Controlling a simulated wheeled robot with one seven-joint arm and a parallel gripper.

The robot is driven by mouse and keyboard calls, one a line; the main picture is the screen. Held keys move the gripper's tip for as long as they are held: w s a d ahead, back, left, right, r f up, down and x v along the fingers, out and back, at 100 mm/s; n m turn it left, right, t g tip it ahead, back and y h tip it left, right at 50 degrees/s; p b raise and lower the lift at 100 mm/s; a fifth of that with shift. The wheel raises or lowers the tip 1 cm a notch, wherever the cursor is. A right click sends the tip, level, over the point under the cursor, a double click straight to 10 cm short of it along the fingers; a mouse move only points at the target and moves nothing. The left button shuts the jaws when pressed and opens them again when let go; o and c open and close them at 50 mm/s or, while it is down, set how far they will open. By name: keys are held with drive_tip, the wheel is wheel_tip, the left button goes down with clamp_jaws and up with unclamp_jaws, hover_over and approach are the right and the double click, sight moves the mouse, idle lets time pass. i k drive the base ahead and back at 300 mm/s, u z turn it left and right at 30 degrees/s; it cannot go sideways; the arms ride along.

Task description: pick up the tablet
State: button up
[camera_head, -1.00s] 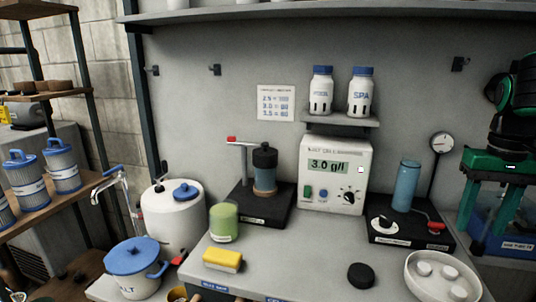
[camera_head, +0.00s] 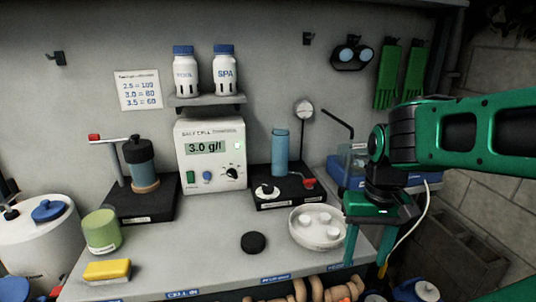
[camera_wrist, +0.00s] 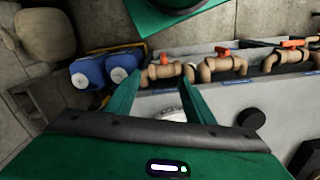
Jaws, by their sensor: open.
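Three white round tablets (camera_head: 325,218) lie in a shallow white dish (camera_head: 296,236) on the right part of the grey counter. My gripper (camera_head: 366,257) is to the right of the dish in the head view, fingers pointing down and apart, with nothing between them. In the wrist view my gripper (camera_wrist: 163,82) is open, and a small part of the white dish (camera_wrist: 172,114) shows between the fingers. The tablets cannot be made out clearly there; my gripper's body hides much of the dish.
A black puck (camera_head: 253,242) lies left of the dish. Behind the dish stands a black base with a blue cylinder (camera_head: 280,152); a blue bin (camera_head: 345,172) is at the back right. Pipes with red valves (camera_wrist: 225,66) run along the counter's front. The counter's front middle is clear.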

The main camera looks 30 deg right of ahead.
sight(333, 233)
drive_tip(key=z, duration=1.6)
drive_tip(key=k, duration=0.65)
drive_tip(key=u, duration=1.6)
drive_tip(key=i, duration=0.5)
drive_tip(key=z, duration=0.1)
